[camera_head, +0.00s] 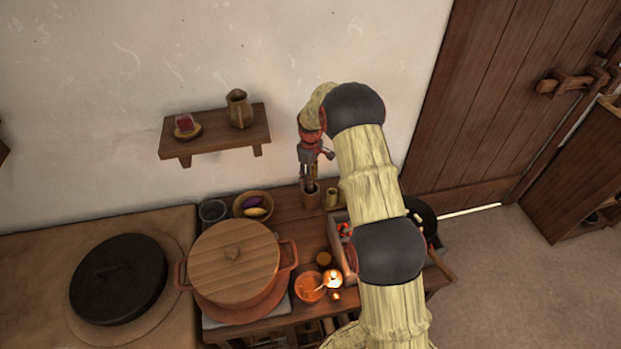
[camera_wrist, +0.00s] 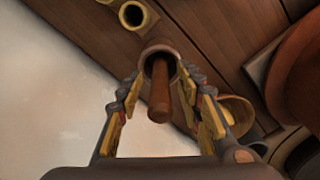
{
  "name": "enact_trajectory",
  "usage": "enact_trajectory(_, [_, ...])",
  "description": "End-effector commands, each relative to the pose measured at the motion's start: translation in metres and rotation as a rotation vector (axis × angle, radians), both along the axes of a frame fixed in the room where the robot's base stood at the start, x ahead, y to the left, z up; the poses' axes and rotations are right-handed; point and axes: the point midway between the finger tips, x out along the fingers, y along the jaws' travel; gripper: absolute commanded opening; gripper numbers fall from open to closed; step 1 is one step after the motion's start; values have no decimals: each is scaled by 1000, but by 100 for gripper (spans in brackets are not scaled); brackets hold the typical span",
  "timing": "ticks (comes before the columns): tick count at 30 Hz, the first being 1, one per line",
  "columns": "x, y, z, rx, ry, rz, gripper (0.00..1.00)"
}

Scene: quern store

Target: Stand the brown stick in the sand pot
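The brown stick (camera_wrist: 160,92) stands in a round brown pot (camera_wrist: 172,52), its free end pointing up towards the wrist camera. The pot also shows in the head view (camera_head: 311,198), at the back of the wooden table by the wall. Sand inside it cannot be made out. My gripper (camera_wrist: 158,78) is open, pointing down, with one finger on each side of the stick and a visible gap to both. In the head view my gripper (camera_head: 309,178) is just above the pot, and the stick is hard to tell from the fingers there.
A small yellowish cup (camera_head: 331,198) stands close right of the pot. A bowl (camera_head: 253,205) with purple and yellow items is to its left. A large lidded pot (camera_head: 235,262), a lit flame (camera_head: 334,279) and a wall shelf (camera_head: 215,135) are nearby.

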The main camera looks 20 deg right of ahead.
Motion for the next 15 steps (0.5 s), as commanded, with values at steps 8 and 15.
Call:
enact_trajectory(8, [1, 0, 12, 0, -3, 0, 36])
enact_trajectory(15, [1, 0, 58, -1, -4, 0, 36])
